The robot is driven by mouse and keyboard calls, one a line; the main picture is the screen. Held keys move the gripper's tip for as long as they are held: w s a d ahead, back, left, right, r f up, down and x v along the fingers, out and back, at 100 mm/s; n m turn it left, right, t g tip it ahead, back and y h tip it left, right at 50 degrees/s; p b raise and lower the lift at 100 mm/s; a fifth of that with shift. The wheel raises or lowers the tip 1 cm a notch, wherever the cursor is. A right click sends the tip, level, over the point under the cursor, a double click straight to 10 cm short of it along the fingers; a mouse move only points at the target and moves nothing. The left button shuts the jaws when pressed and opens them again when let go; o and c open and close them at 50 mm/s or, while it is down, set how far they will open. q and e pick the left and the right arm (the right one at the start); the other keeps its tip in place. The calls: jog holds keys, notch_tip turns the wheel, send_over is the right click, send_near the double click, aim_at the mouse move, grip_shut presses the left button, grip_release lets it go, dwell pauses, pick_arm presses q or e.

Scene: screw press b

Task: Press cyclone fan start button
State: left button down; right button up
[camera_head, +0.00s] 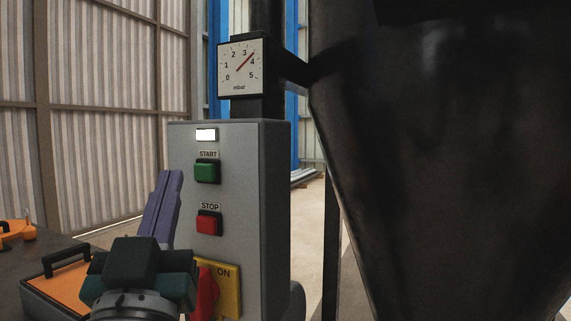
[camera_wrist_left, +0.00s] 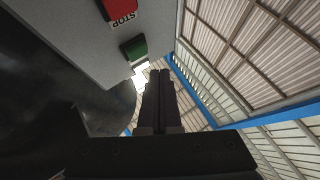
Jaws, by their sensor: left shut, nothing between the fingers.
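The grey control box (camera_head: 235,275) stands in the middle of the head view. Its green START button (camera_head: 205,172) sits above the red STOP button (camera_head: 209,223). A white lamp (camera_head: 206,135) above START looks lit. My left gripper (camera_head: 171,173) is shut and empty, its purple fingers pointing up, left of the panel face in the picture. In the left wrist view the shut fingers (camera_wrist_left: 160,72) appear beside the green button (camera_wrist_left: 134,48), apparently apart from it. The red button (camera_wrist_left: 119,8) is cut by the top edge there. My right gripper is not in view.
A pressure gauge (camera_head: 240,67) in mbar reads between 3 and 4. A yellow plate (camera_head: 229,285) marked ON carries a red switch handle (camera_head: 206,292), partly hidden by my gripper. A large dark hopper (camera_head: 440,150) fills the right. An orange case (camera_head: 62,290) lies at lower left.

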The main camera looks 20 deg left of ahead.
pick_arm(q)
jog(key=shift+s+a+p, duration=0.1)
jog(key=shift+s+p, duration=0.5)
jog(key=shift+s, duration=1)
